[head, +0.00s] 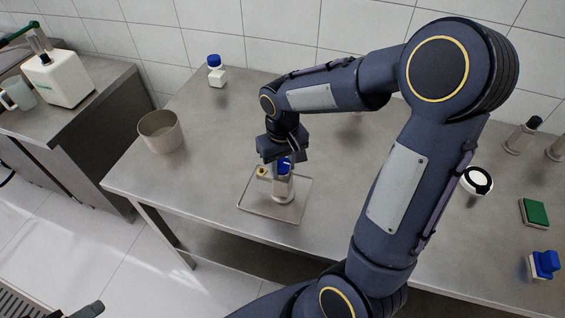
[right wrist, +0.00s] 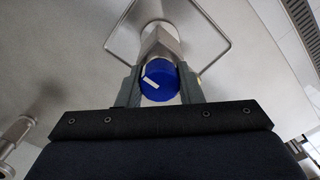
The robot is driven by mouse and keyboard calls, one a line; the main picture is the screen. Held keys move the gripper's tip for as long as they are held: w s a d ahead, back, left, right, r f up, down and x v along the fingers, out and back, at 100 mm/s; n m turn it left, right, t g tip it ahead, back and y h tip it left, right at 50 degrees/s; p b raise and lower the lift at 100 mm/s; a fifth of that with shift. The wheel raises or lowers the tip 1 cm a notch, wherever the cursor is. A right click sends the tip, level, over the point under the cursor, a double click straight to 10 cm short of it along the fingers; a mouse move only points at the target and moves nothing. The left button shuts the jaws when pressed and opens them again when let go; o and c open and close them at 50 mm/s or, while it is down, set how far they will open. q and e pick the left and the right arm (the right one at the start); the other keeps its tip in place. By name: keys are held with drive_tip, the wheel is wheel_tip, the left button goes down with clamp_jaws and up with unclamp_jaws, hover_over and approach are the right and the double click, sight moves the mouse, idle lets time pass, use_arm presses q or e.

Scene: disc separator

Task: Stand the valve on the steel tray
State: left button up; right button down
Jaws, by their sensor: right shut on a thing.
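The valve (head: 284,190) has a steel body, a blue knob and a small yellow-tipped side part. My right gripper (head: 281,160) points down and is shut on the valve near its top. The valve is upright, over the middle of the steel tray (head: 245,206); I cannot tell whether its base touches the tray. In the right wrist view, the blue knob (right wrist: 155,82) with a white mark sits between the fingers, and the tray's rim (right wrist: 222,28) shows beyond it. My left gripper is not in view.
A beige pot (head: 160,132) stands left of the tray. A blue-capped white bottle (head: 215,72) is at the back. To the right are a white round item with a dark ring (head: 477,180), a green pad (head: 535,212) and a blue-topped item (head: 544,265).

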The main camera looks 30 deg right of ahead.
drive_tip(key=c, duration=1)
unclamp_jaws()
wheel_tip(320, 180, up, 11)
drive_tip(key=s+a+f+t+y, duration=0.1)
drive_tip(key=s+a+t+y, duration=0.1)
drive_tip(key=s, duration=0.6)
drive_tip(key=s+a+f+t+y, duration=0.1)
drive_tip(key=s+a+t, duration=0.2)
drive_tip(key=s, duration=0.4)
drive_tip(key=shift+s+a+f+m+t+y, duration=0.2)
drive_tip(key=shift+s+m+t+y, duration=0.1)
drive_tip(key=shift+s+m+y, duration=0.1)
